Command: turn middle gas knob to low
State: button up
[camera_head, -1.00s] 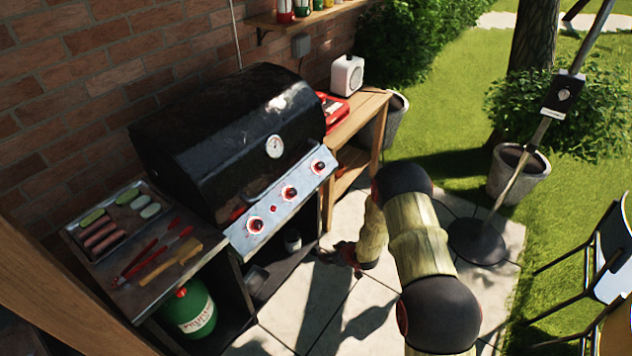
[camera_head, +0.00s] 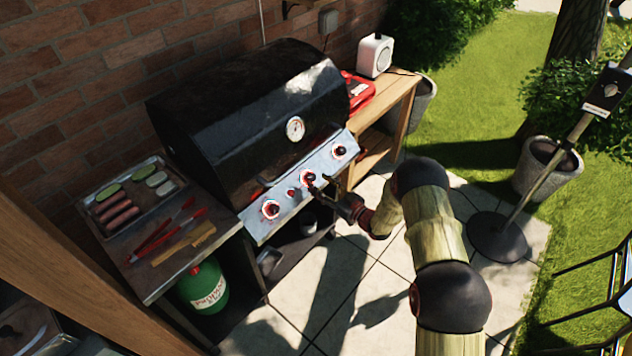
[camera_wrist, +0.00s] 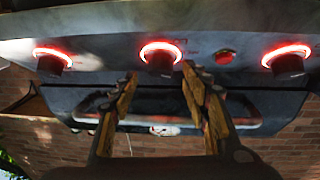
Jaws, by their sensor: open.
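The gas grill (camera_head: 250,110) has a closed black lid and a silver control panel (camera_head: 290,202) with three knobs. The middle knob (camera_head: 308,177) is dark with a red glowing ring; it also shows in the wrist view (camera_wrist: 160,62). The left knob (camera_head: 270,209) and right knob (camera_head: 339,152) have similar rings. A small red button (camera_wrist: 223,57) sits beside the middle knob. My gripper (camera_head: 322,187) is open in front of the middle knob; in the wrist view its fingers (camera_wrist: 158,82) point at the knob, one to each side. I cannot tell whether they touch it.
A tray of food (camera_head: 130,200) and tongs (camera_head: 165,235) lie on the left side shelf, above a green gas bottle (camera_head: 207,288). A white radio (camera_head: 375,55) and red case (camera_head: 358,92) stand on the wooden bench at right.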

aim_at(310, 177)
jog(key=shift+x, duration=1.4)
jog(key=shift+c, duration=0.8)
jog(key=c, duration=1)
